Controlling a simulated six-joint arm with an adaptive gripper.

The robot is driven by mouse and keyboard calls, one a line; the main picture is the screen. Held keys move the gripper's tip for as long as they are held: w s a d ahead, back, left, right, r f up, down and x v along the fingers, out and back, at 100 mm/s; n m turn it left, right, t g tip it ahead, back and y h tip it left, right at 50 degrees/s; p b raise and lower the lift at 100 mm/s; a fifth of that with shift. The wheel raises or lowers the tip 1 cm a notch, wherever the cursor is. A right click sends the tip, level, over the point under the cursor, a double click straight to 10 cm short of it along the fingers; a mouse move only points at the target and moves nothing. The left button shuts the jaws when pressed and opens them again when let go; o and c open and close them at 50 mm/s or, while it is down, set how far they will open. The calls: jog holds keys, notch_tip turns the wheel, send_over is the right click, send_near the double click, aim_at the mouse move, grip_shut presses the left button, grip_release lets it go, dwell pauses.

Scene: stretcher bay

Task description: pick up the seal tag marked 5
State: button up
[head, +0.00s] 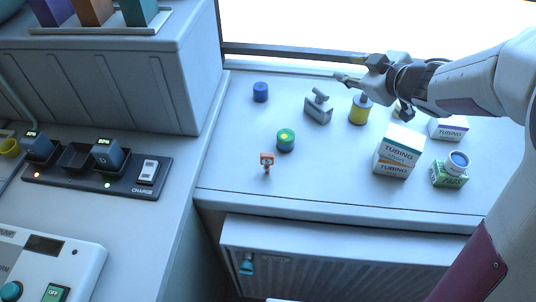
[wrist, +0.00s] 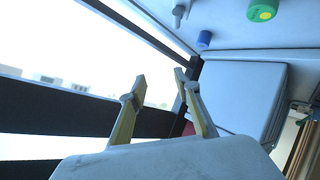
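A small orange tag (head: 267,159) with a pale face stands on the counter near its front edge; its mark is too small to read. A teal tag-like piece (head: 247,264) hangs at the front of the ribbed panel below the counter, with no readable mark. My gripper (head: 343,79) is above the back of the counter by the window, well behind and to the right of the orange tag. In the wrist view its two fingers (wrist: 160,77) are apart with nothing between them. Neither tag shows in the wrist view.
On the counter (head: 230,165) stand a blue cylinder (head: 260,92), a green cylinder (head: 285,140), a grey fitting (head: 318,108), a yellow container (head: 359,110), tubing boxes (head: 394,160) and a green box (head: 449,174) with a round container on top. A charger (head: 120,182) is at left.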

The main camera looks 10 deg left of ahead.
jog(key=a+f+n+g+y, duration=0.2)
jog(key=a+f+y, duration=0.1)
jog(key=a+f, duration=0.15)
jog(key=n+g+y, duration=0.5)
jog(key=g, duration=0.5)
send_near(273, 158)
jog(key=shift+w+a+f, duration=0.35)
jog(key=shift+a+f, duration=0.15)
jog(key=shift+f, duration=0.1)
jog(key=shift+w+a+f, duration=0.35)
jog(key=shift+a+f, duration=0.15)
jog(key=shift+f, duration=0.05)
jog(key=shift+s+f, duration=0.1)
jog(key=shift+s, duration=0.2)
jog(key=shift+x, duration=1.25)
jog(key=shift+r+x, duration=0.15)
jog(key=shift+x, duration=1.15)
jog(key=shift+r+x, duration=0.15)
jog(key=shift+x, duration=1.15)
